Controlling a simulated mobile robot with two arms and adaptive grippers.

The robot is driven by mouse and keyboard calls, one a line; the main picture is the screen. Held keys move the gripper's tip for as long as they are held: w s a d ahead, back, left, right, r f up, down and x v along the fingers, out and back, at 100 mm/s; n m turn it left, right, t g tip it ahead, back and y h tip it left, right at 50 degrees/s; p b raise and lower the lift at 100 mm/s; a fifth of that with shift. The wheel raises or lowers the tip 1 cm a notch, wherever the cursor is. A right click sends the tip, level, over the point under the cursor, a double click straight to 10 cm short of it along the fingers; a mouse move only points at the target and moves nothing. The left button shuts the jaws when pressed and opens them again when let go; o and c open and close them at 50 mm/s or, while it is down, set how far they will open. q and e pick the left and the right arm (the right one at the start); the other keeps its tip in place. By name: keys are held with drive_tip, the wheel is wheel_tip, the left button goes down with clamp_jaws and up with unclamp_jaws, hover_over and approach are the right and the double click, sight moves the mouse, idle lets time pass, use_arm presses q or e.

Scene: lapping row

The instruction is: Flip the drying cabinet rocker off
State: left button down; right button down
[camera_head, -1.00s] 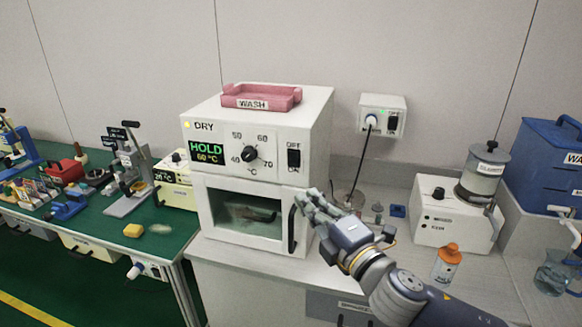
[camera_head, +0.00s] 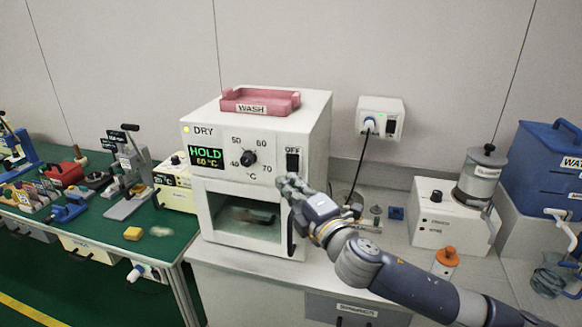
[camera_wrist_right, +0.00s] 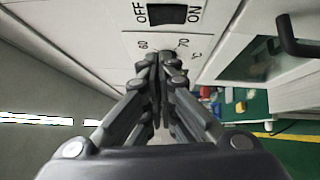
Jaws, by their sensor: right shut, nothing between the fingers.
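The white drying cabinet (camera_head: 258,120) stands on the bench, with a lit green display (camera_head: 207,156) reading HOLD 60 °C and a black dial (camera_head: 249,158). Its black rocker (camera_head: 292,162), marked OFF above, sits at the panel's right. In the right wrist view the rocker (camera_wrist_right: 167,14) lies between the OFF and ON labels, above the fingertips. My right gripper (camera_head: 286,182) is shut and empty, just below the rocker in the head view. In the right wrist view its closed fingers (camera_wrist_right: 160,60) point at the panel, apart from the rocker. My left gripper is not in view.
A pink WASH tray (camera_head: 260,107) sits on the cabinet. The cabinet's door handle (camera_head: 291,238) is close below my right gripper.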

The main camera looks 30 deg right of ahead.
sight(292, 168)
drive_tip(key=shift+w+d+r+p, duration=0.15)
drive_tip(key=shift+w+d+p, duration=0.25)
drive_tip(key=shift+w+d, duration=0.55)
drive_tip(key=shift+w+d+r+p, duration=0.1)
drive_tip(key=shift+w+d+p, duration=0.4)
drive_tip(key=shift+w, duration=0.65)
drive_tip(key=shift+d+r, duration=0.1)
drive_tip(key=shift+d, duration=0.05)
drive_tip(key=shift+w+d+r+m+p, duration=0.2)
drive_tip(key=shift+r+m+p, duration=0.15)
drive_tip(key=shift+p, duration=0.8)
drive_tip(key=shift+f+g, duration=0.25)
drive_tip(key=shift+g, duration=0.05)
